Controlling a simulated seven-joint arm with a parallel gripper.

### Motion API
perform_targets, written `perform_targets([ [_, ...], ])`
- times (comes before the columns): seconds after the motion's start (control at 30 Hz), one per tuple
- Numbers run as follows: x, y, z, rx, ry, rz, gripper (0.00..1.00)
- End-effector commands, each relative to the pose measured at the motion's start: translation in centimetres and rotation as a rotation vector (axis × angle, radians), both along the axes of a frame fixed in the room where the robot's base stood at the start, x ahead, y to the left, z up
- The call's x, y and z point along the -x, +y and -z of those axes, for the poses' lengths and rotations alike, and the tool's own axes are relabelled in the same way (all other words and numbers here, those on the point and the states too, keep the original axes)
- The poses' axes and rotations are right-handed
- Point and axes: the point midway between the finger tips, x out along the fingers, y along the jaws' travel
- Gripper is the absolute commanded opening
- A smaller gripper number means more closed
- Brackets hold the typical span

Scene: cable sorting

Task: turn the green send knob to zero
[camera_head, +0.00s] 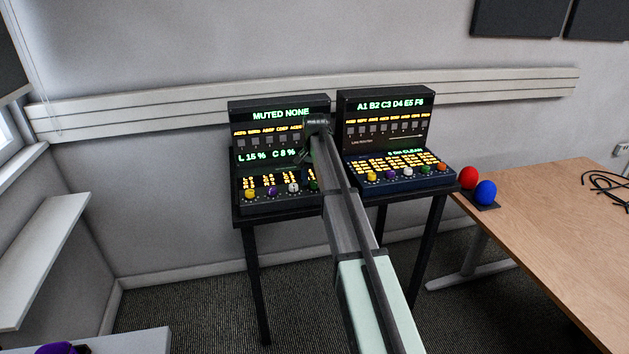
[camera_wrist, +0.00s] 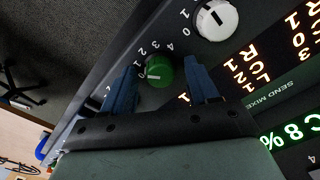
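The green send knob (camera_wrist: 158,71) shows in the wrist view on the dark mixer panel, with small white scale numbers beside it. Which number its mark points at is too small to tell. My gripper (camera_wrist: 160,66) is open, with one blue finger on each side of the knob and visible gaps between. In the head view the green knob (camera_head: 314,185) sits at the right end of the left console's knob row, partly hidden by my arm. The left console's screen (camera_head: 265,157) reads L 15 % and C 8 %; the rest is behind my arm.
A white knob (camera_wrist: 216,20) is close to the green one in the wrist view. The left console also has a yellow knob (camera_head: 250,195) and a purple knob (camera_head: 272,191). A second console (camera_head: 388,130) stands to the right. A wooden table (camera_head: 560,220) is further right.

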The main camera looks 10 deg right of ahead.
Motion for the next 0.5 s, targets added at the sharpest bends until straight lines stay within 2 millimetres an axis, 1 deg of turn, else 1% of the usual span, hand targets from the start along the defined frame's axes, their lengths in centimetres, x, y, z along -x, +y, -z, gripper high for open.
perform_targets([
  [0.03, 0.0, 0.0, -0.01, 0.0, 0.0, 0.0, 0.54],
  [0.07, 0.0, 0.0, -0.01, 0.0, 0.0, 0.0, 0.51],
  [0.5, 0.02, -0.01, -0.03, 0.0, 0.0, 0.0, 0.09],
])
